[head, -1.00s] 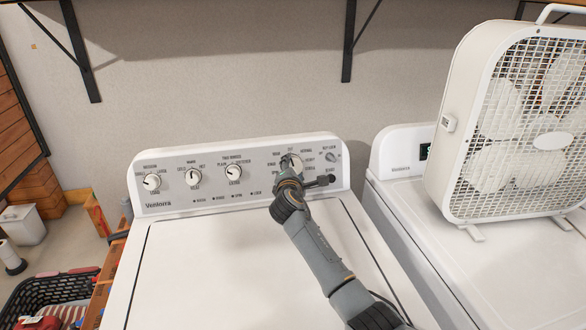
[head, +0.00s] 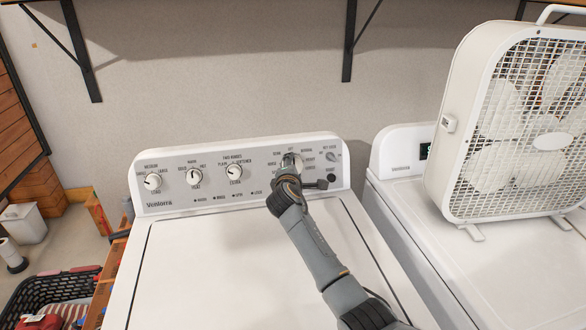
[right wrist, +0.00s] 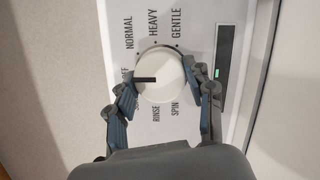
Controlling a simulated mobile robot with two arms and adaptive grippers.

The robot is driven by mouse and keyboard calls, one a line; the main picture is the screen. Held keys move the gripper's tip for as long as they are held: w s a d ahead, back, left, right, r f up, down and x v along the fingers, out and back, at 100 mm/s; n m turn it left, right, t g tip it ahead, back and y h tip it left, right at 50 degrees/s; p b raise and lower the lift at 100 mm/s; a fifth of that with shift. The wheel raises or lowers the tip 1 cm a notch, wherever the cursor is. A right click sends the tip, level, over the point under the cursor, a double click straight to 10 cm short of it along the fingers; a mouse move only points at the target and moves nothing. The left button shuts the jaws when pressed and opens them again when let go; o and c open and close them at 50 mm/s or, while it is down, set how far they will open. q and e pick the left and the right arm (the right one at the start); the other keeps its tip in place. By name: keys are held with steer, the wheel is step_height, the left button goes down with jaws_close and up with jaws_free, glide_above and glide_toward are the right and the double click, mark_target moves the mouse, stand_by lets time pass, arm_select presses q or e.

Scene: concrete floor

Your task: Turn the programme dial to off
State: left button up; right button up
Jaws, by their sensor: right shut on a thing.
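The programme dial (right wrist: 160,76) is a round white knob with a black pointer line, on the washer's light grey control panel (head: 215,165). In the right wrist view the pointer lies to the left, close to the partly covered OFF label (right wrist: 127,75). My right gripper (right wrist: 158,85) has its fingers on both sides of the dial and is shut on it. In the head view the gripper (head: 290,168) reaches the panel's right part and covers much of the dial (head: 292,159). My left gripper is not in view.
Three other white knobs sit to the left on the panel, one of them the middle knob (head: 194,177). A small switch (head: 331,157) is at the right. A box fan (head: 449,125) stands on the neighbouring machine. A black basket (head: 40,290) is at lower left.

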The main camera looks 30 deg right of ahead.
steer(key=o, duration=1.2)
steer(key=shift+c, duration=0.2)
steer(key=shift+s, duration=0.1)
steer(key=v, duration=0.7)
steer(key=shift+s+a, duration=0.1)
steer(key=shift+a, duration=0.05)
